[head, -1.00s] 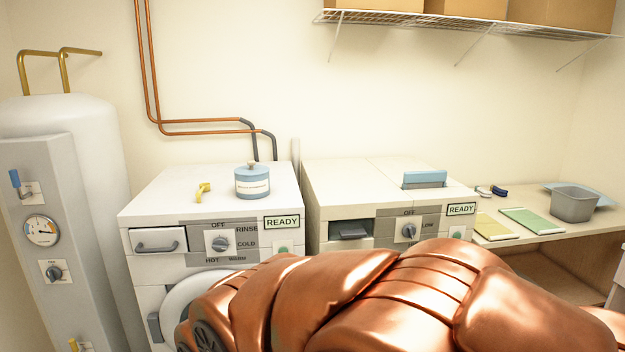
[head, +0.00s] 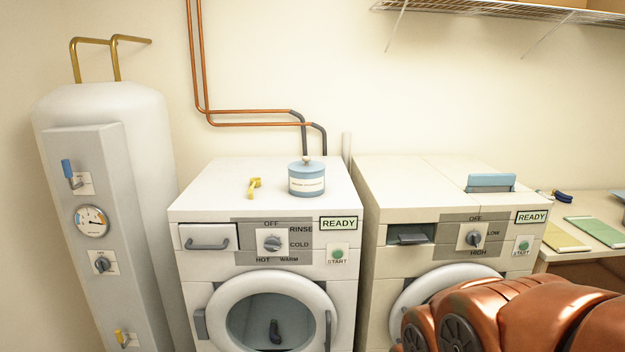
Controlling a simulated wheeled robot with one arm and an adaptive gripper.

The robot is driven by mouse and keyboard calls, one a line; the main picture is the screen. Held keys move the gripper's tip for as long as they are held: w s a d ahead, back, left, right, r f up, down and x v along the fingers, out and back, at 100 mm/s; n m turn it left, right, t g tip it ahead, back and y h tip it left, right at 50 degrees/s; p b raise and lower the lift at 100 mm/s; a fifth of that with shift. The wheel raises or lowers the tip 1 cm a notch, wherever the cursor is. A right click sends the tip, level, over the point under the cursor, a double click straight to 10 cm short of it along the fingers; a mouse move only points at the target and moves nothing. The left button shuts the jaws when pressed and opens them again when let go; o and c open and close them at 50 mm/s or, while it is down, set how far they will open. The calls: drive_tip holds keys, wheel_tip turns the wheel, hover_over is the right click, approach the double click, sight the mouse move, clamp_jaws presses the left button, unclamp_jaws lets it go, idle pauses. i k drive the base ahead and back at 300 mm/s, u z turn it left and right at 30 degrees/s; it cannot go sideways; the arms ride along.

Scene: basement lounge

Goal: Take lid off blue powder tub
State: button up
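The blue powder tub (head: 306,187) stands upright on top of the left washing machine, towards its right rear. It has a white label on its front. Its blue lid (head: 306,165) sits on top and carries a small knob. My copper-coloured arm fills the lower right of the head view, in front of the right machine and well apart from the tub. My gripper's fingers are not visible in this view.
A yellow item (head: 254,187) lies left of the tub on the left washer (head: 205,205). A right machine (head: 400,180) with a raised blue flap (head: 491,182) stands beside it. A white tank (head: 105,130) stands at left. A wire shelf (head: 480,10) hangs above right.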

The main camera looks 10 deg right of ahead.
sight(306, 165)
drive_tip(key=u, duration=0.4)
drive_tip(key=i, duration=0.45)
drive_tip(key=u, duration=0.9)
drive_tip(key=i, duration=1.5)
drive_tip(key=z, duration=0.85)
drive_tip(key=i, duration=0.5)
drive_tip(key=z, duration=0.55)
